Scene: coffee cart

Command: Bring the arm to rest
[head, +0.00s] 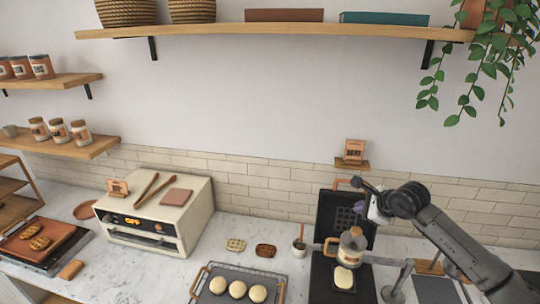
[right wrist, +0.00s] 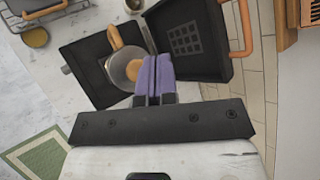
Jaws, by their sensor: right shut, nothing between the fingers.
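My right arm (head: 440,235) comes in from the lower right in the head view. Its gripper (head: 376,212) is beside the raised lid of a black press (head: 330,212), above the counter. In the right wrist view the purple fingers (right wrist: 152,80) are shut together with nothing between them. A clear jug (right wrist: 122,68) with a wooden handle shows right by the fingertips in that view; I cannot tell whether they touch. The jug also shows in the head view (head: 352,246), over the open press. A pale dough round (head: 344,278) lies on the press's lower plate. My left gripper is not in view.
A cream toaster oven (head: 190,230) stands at left with tongs on top. A tray (head: 205,298) of dough rounds is at front centre. A small cup (head: 299,250) stands left of the press. A small wall ledge (head: 353,164) holds a card above it. A long shelf (head: 270,32) runs overhead.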

